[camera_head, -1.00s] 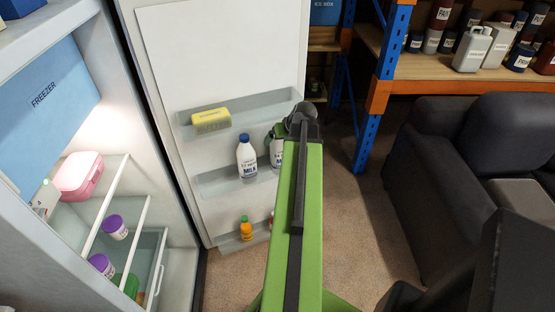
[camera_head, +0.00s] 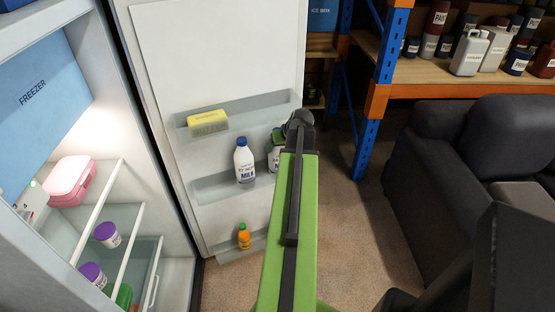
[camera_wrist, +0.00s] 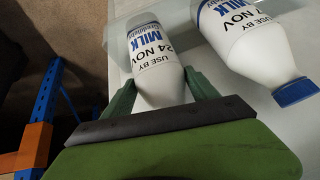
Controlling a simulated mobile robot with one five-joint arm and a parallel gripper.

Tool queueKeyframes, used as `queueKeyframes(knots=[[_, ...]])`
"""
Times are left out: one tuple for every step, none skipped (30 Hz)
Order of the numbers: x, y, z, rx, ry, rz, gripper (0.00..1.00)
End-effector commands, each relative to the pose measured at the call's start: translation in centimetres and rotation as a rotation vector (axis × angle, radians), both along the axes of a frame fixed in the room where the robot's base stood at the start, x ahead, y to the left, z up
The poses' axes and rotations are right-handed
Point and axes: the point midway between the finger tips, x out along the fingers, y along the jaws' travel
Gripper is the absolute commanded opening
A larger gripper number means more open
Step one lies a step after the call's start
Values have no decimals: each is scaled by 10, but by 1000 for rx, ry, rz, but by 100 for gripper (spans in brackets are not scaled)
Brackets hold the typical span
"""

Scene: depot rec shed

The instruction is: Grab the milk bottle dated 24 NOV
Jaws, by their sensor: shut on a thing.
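The milk bottle dated 24 NOV (camera_wrist: 155,58) is white with a blue MILK label, and its date reads clearly in the wrist view. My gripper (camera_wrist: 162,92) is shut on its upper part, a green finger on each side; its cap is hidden. In the head view this bottle (camera_head: 273,158) shows only in part behind my arm, at the right end of the fridge door's middle bin. I cannot tell whether it touches the bin. A second milk bottle (camera_head: 244,160) with a blue cap stands to its left; its date shows as "7 NOV" in the wrist view (camera_wrist: 245,42), the front cut off.
The open fridge door (camera_head: 220,55) holds a yellow box (camera_head: 208,122) in the upper bin and an orange bottle (camera_head: 244,237) in the lower one. A blue rack post (camera_head: 372,120) and a dark sofa (camera_head: 440,190) stand right. Carpet between is clear.

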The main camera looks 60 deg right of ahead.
Motion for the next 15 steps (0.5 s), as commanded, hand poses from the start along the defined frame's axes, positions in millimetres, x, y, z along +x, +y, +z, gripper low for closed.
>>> queueKeyframes(knots=[[-1,-1,0,0,0,-1,37],[-1,-1,0,0,0,-1,33],[-1,-1,0,0,0,-1,28],[-1,-1,0,-1,1,-2,24],[-1,-1,0,-1,1,-2,20],[-2,-1,0,-1,1,-2,15],[-2,-1,0,-1,1,-2,11],[-2,-1,0,0,1,-3,7],[-2,-1,0,-1,1,-3,2],[-2,-1,0,-1,1,-3,0],[-2,-1,0,-1,2,-2,0],[-2,-2,0,-2,0,-4,0],[-2,-2,0,-2,0,-4,0],[-2,-2,0,-2,0,-4,0],[-2,-2,0,-2,1,-3,0]])
